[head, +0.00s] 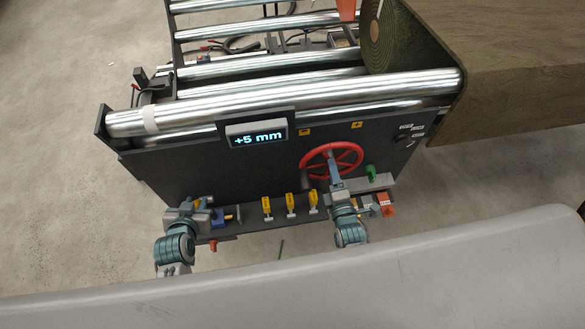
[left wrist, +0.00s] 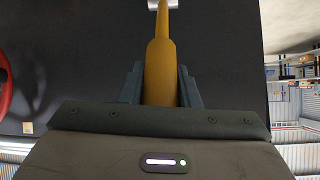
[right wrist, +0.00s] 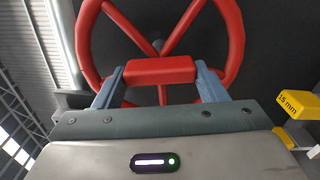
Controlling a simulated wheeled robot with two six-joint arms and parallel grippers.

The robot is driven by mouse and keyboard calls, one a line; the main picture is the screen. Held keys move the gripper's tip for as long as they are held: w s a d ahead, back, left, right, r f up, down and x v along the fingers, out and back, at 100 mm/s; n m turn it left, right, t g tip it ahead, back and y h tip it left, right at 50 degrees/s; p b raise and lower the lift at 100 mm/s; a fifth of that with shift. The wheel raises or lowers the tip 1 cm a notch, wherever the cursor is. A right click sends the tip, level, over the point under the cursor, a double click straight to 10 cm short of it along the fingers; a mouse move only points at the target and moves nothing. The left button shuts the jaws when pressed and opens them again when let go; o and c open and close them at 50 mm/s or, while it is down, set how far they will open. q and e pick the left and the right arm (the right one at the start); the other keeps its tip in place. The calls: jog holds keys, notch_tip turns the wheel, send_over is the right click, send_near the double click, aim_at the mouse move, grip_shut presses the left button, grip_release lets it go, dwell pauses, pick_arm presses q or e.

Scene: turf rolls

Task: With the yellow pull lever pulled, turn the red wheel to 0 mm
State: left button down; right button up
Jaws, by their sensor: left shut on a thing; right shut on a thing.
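The red wheel (head: 318,162) is mounted on the dark front panel. My right gripper (head: 334,180) is shut on a red block at the wheel's rim, and the spokes show behind it in the right wrist view (right wrist: 160,70). The display (head: 258,138) above the panel reads +5 mm. My left gripper (head: 194,203) is at the panel's left end. In the left wrist view its fingers are shut on the yellow pull lever (left wrist: 160,65), whose far end meets a light metal part. The lever is mostly hidden in the head view.
Several yellow blocks (head: 290,205) stand along the panel's lower ledge; one reads 15 mm in the right wrist view (right wrist: 292,103). A green knob (head: 370,172) and an orange-red part (head: 386,204) are right of the wheel. Metal rollers (head: 280,103) and a turf roll (head: 390,45) lie behind.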

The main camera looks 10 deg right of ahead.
jog(key=shift+o, duration=0.2)
jog(key=shift+a+f, duration=0.15)
jog(key=shift+f, duration=0.15)
jog(key=o, duration=1.4)
jog(key=shift+c, duration=0.2)
jog(key=shift+r, duration=0.1)
jog(key=shift+s, duration=0.1)
jog(key=s, duration=1.1)
jog(key=shift+s+d, duration=0.3)
jog(key=shift+s, duration=0.05)
jog(key=shift+s, duration=0.15)
jog(key=shift+s, duration=2.35)
